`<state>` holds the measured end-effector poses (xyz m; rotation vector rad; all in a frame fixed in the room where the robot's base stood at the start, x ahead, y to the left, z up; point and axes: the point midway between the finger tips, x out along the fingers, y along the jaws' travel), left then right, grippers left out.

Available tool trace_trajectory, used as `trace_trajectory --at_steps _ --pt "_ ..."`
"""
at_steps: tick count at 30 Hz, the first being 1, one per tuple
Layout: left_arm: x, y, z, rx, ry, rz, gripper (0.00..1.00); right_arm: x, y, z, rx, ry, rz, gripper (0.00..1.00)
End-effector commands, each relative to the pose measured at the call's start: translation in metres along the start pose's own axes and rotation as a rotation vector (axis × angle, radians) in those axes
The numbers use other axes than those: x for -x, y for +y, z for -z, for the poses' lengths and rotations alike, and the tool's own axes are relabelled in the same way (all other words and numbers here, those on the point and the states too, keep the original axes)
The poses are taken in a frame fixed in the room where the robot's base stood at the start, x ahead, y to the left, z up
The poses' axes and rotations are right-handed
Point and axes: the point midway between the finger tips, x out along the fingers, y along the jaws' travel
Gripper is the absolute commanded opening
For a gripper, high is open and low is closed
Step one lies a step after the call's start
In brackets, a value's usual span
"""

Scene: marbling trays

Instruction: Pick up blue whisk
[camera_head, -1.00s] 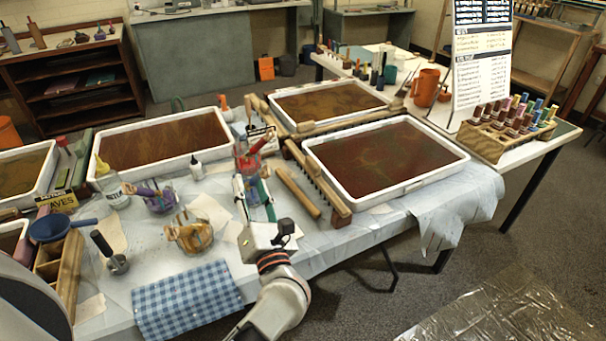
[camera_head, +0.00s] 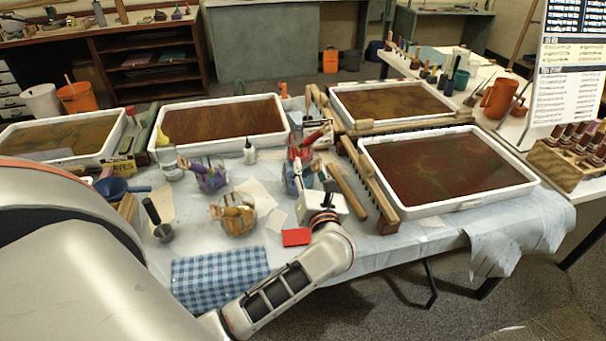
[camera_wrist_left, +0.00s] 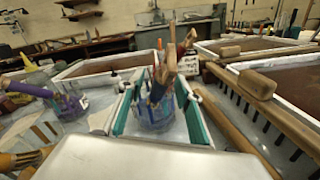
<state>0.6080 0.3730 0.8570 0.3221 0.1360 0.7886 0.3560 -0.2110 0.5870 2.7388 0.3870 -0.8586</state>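My left gripper (camera_wrist_left: 158,112) is open in the left wrist view, with a teal-padded finger on each side. A clear glass jar (camera_wrist_left: 152,120) appears between or just beyond the fingers. Several tools stand in it, one wooden with a blue part (camera_wrist_left: 156,92) low on it; I cannot tell whether this is the blue whisk. In the head view my left gripper (camera_head: 311,182) is at the jar of red and blue tools (camera_head: 298,180), partly covering it. Contact is unclear. My right gripper is not in view.
A jar of purple-handled tools (camera_head: 211,180) and a jar of wooden-handled tools (camera_head: 238,226) stand left. A long wooden rake (camera_head: 371,186) lies right, before a white-rimmed tray (camera_head: 440,208). A red flat piece (camera_head: 296,237) and blue checked cloth (camera_head: 215,276) lie near the front edge.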

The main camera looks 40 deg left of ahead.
Motion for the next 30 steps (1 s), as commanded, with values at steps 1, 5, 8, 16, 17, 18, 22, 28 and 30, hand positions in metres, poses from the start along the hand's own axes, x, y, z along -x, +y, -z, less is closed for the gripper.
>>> trace_trajectory --at_steps 1,5,8,16,17,18,22,28,30 --pt "-0.002 0.000 0.000 0.000 0.000 0.000 0.35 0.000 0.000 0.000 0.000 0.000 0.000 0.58" --pt "-0.003 0.000 0.000 0.000 0.000 0.000 0.35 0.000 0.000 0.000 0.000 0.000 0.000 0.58" --pt "-0.002 0.000 0.000 0.000 0.000 0.000 0.32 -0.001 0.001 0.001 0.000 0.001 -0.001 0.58" --pt "-0.002 0.000 0.000 0.000 0.000 0.000 0.00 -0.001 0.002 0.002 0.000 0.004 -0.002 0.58" --pt "-0.002 0.000 0.000 0.000 0.000 0.000 0.00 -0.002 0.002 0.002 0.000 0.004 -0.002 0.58" --pt "-0.002 0.000 0.000 0.000 0.000 0.000 0.00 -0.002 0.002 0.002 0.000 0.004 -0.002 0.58" --pt "-0.002 0.000 -0.001 0.000 0.000 0.000 0.00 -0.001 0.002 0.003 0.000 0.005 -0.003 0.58" --pt "-0.002 0.007 -0.021 0.006 -0.002 -0.001 0.00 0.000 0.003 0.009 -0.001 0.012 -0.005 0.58" --pt "-0.002 0.012 -0.035 0.007 -0.003 -0.002 0.00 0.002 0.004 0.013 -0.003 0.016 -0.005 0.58"
